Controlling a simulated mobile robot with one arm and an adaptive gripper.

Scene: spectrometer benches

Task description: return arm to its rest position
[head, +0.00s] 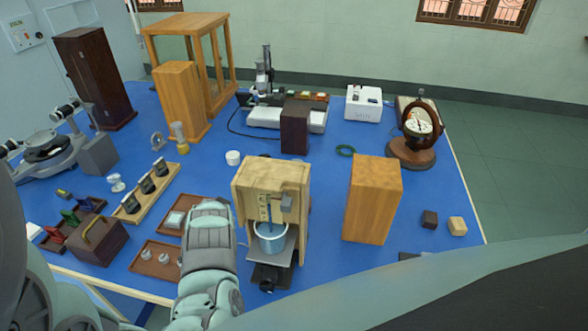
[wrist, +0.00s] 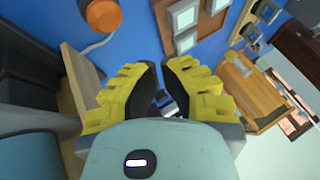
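My arm (head: 209,250) reaches from the bottom edge over the front of the blue table in the head view, beside the wooden stand with a blue beaker. My gripper's fingers cannot be made out in that view. In the wrist view my gripper (wrist: 165,69) shows two yellow fingers with black inner pads. The fingertips are apart, with blue table showing between them. A small shiny dark piece shows deeper between the fingers; I cannot tell what it is. No object is visible between the tips.
The wooden stand (head: 292,180) holds a blue beaker (head: 270,238) just right of my arm. A brown tray (head: 141,264) and a dark handled box (head: 95,242) lie left. A wooden block (head: 372,199) stands right. The blue tabletop (head: 325,232) is clear between stand and block.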

